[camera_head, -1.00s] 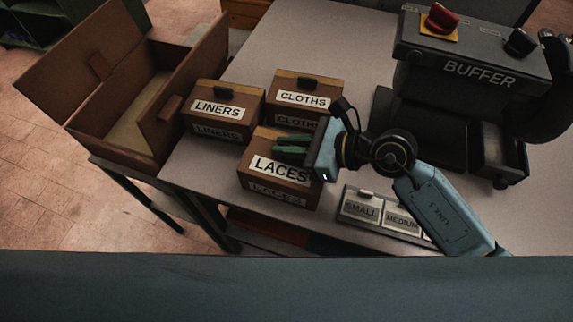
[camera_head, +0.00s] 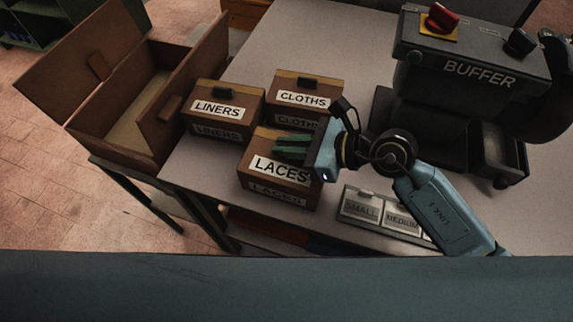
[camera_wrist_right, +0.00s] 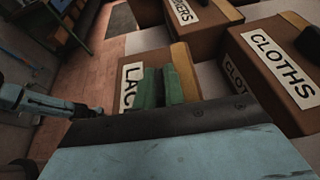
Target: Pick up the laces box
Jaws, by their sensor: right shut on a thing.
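The laces box (camera_head: 277,183) is a brown box with a white LACES label, standing on the table in front of the liners and cloths boxes. My right gripper (camera_head: 285,146) comes in from the right, with its green fingers at the top of the laces box. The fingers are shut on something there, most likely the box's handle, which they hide. In the right wrist view the green fingers (camera_wrist_right: 158,88) lie over the laces box (camera_wrist_right: 128,92), close together. My left gripper is not in view.
The liners box (camera_head: 222,106) and the cloths box (camera_head: 305,96) stand close behind. An open wooden box (camera_head: 135,105) is at the left. The buffer machine (camera_head: 475,80) stands at the right.

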